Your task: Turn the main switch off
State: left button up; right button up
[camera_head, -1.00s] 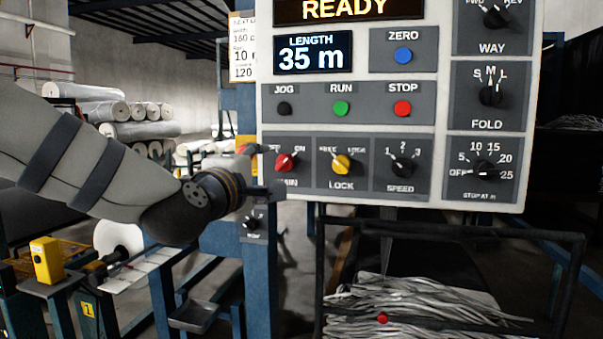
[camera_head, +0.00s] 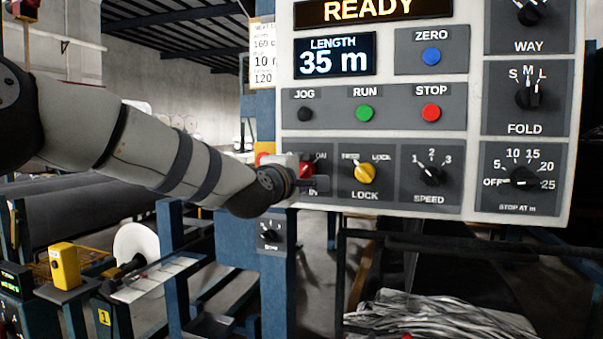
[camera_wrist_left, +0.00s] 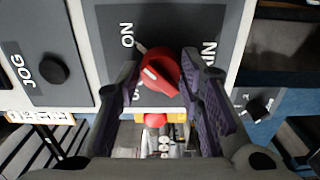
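The red main switch knob (camera_wrist_left: 160,76) sits on the control panel. In the wrist view its white mark points toward the ON label (camera_wrist_left: 127,36). My left gripper (camera_wrist_left: 162,62) is open, with one finger on each side of the knob. I cannot tell whether either finger touches it. In the head view the left gripper (camera_head: 316,184) is at the panel's lower left and covers most of the main switch (camera_head: 306,168) and part of its labels. My right gripper is not in view.
The yellow lock knob (camera_head: 365,173) is close to the right of the gripper, with the speed knob (camera_head: 430,176) beyond. The black jog button (camera_head: 305,114) is just above. A blue post (camera_head: 277,295) with a small dial (camera_head: 270,236) stands below.

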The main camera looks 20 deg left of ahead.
pick_arm(q)
jog(key=c, duration=0.4)
jog(key=shift+c, duration=0.2)
jog(key=n, duration=1.3)
jog(key=shift+f+n+b, duration=0.2)
jog(key=shift+n+b, duration=0.1)
jog(key=shift+n, duration=0.1)
jog(key=n+b, duration=0.1)
jog(key=n, duration=0.2)
jog(key=shift+r+n, duration=0.15)
jog(key=shift+n, duration=0.45)
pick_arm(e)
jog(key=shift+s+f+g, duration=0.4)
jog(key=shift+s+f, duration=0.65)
